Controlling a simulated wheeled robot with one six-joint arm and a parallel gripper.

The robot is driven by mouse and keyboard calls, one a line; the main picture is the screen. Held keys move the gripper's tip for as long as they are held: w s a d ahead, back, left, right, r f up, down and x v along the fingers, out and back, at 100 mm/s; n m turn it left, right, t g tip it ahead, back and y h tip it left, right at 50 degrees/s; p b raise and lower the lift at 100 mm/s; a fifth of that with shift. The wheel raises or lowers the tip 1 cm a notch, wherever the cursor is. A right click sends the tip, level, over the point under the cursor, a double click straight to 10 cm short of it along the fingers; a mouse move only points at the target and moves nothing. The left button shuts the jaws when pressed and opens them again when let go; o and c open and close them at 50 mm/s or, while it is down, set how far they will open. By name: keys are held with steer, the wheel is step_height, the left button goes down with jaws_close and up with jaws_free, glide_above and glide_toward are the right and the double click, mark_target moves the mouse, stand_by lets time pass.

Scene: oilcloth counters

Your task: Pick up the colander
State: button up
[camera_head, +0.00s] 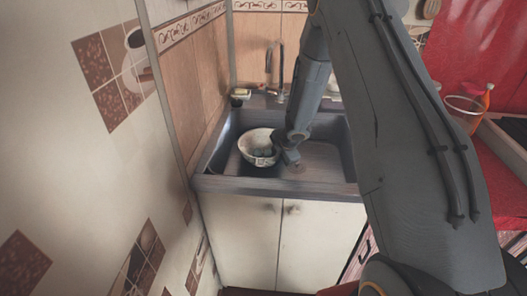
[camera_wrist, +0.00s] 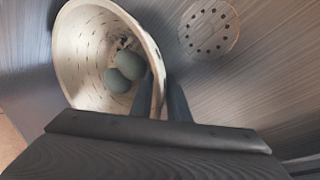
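The colander (camera_wrist: 85,45) is a pale, bowl-shaped vessel with rows of small slots. In the wrist view it fills the upper left, and two grey-green egg-shaped things lie inside it. In the head view the colander (camera_head: 251,140) is in the left part of the sink, its opening facing up. My gripper (camera_wrist: 160,80) is at its right-hand rim, one finger inside the bowl and one outside. The fingers are close together with the colander's wall between them. In the head view my gripper (camera_head: 284,154) hides part of the rim. The colander's underside is hidden.
The dark sink (camera_head: 320,165) surrounds the colander, with its wall close on the left. A round drain (camera_wrist: 209,28) lies to the right. A tap (camera_head: 279,75) stands behind.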

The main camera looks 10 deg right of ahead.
jaws_close()
steer(key=shift+r, duration=0.1)
